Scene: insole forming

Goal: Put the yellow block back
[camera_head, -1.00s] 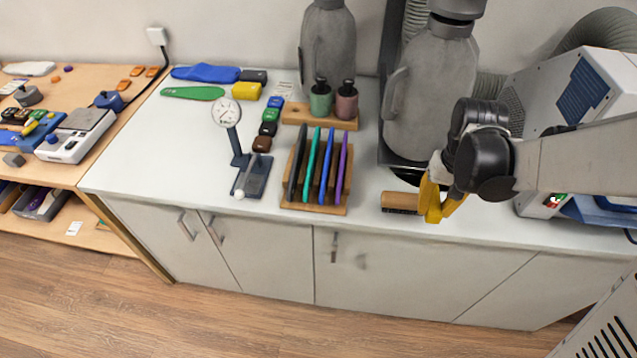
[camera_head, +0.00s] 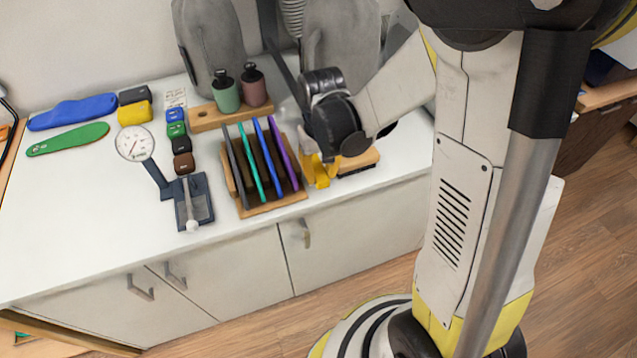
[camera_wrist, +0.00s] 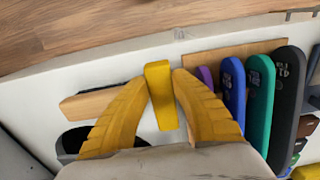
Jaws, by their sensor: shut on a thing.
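My gripper (camera_head: 321,175) has yellow fingers and is low over the front of the white worktop, between the rack and the wooden brush. In the wrist view my gripper (camera_wrist: 160,82) is shut on a small yellow block (camera_wrist: 160,97), which stands out between the fingertips. In the head view that block cannot be told apart from the yellow fingers. Another yellow block (camera_head: 134,113) lies at the back left, touching a black block (camera_head: 135,95). A row of small blocks stands left of the rack: blue (camera_head: 175,115), green (camera_head: 177,130), black (camera_head: 181,145) and brown (camera_head: 184,163).
The wooden rack (camera_head: 272,207) with dark, teal, blue and purple upright plates is close left of my gripper. The wooden brush (camera_head: 359,160) is close right. A dial gauge (camera_head: 134,144) on a stand and two insoles lie left. The front left worktop (camera_head: 75,225) is clear.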

